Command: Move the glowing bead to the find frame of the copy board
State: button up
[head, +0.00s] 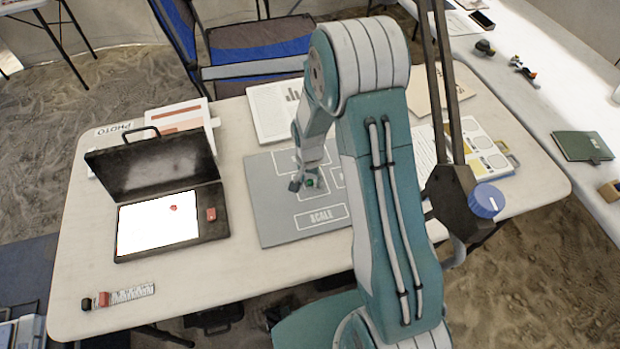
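The grey copy board (276,220) lies flat on the table, with white outlined frames; the lowest reads SCALE. The words in the other frames are too small or covered to read. My gripper (308,184) points down over the middle of the board. A small green thing, perhaps the bead (309,183), shows between its fingertips. I cannot tell whether the fingers touch it, or whether it rests on the board. A small red piece (173,208) lies on the bright white panel (150,228) of the open black case (215,187) at the left. My arm hides the board's right part.
A red-and-black item with a scale strip (118,297) lies at the table's front left. A PHOTO card (114,128) and printed sheets (280,112) lie at the back. A blue chair (250,45) is behind.

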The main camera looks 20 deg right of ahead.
aim_at(309, 180)
jog(key=s+r+n+t, duration=0.2)
jog(key=s+r, duration=0.3)
jog(key=r, duration=0.9)
jog(key=s+r+n+t, duration=0.1)
jog(key=s+r, duration=0.3)
jog(key=r, duration=0.9)
jog(key=s+r+n+t, duration=0.2)
jog(key=s+r+n, duration=0.2)
jog(key=s, duration=0.9)
notch_tip(309, 180, up, 2)
jog(key=shift+r+t, duration=0.1)
jog(key=shift+t, duration=0.3)
jog(key=shift+c, duration=0.4)
